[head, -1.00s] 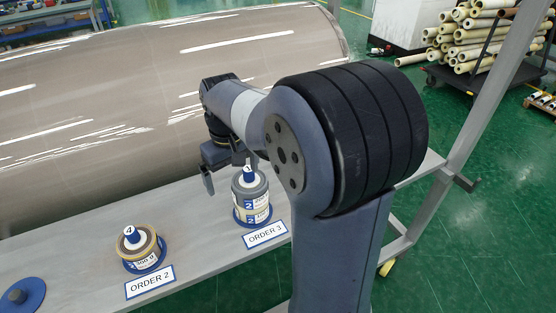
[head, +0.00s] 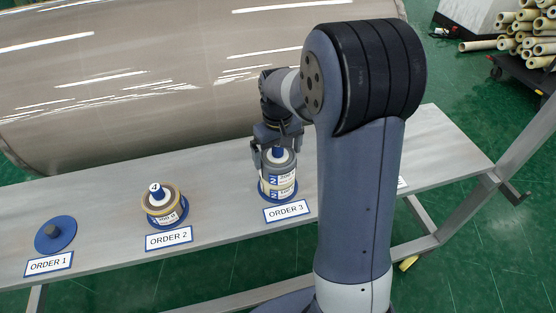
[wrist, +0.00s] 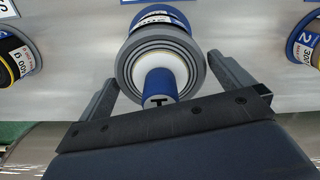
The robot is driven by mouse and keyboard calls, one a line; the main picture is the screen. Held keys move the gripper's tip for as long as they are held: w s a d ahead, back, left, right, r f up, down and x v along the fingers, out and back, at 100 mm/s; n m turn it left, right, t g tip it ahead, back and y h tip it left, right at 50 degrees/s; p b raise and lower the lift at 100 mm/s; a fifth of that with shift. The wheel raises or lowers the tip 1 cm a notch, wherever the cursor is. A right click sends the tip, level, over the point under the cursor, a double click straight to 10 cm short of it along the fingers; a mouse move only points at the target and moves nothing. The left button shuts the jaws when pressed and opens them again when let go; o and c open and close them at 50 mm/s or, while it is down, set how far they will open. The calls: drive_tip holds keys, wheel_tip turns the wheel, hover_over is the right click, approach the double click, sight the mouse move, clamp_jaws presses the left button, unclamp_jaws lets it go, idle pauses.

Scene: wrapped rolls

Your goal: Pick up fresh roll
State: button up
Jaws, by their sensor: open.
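A grey wrapped roll (head: 280,161) sits at the ORDER 3 place on a blue round base, with white-and-blue labels and a blue-tipped white core. It looks stacked on a paler roll (head: 279,187). My gripper (head: 277,150) is open at the top of the grey roll. In the wrist view, the fingers of my gripper (wrist: 162,72) lie on either side of the grey roll (wrist: 131,70), with the core (wrist: 158,88) between them. Whether they touch it I cannot tell. Another roll (head: 163,206), tan-rimmed and marked 4, stands at ORDER 2.
A huge brown roll (head: 130,85) lies behind the grey table (head: 110,206). My arm hides part of the table to the right. In the wrist view another roll (wrist: 17,58) stands at the left.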

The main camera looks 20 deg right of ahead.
wheel_tip(320, 180, down, 2)
drive_tip(key=c, duration=0.9)
drive_tip(key=shift+o, duration=0.2)
drive_tip(key=shift+r, duration=0.1)
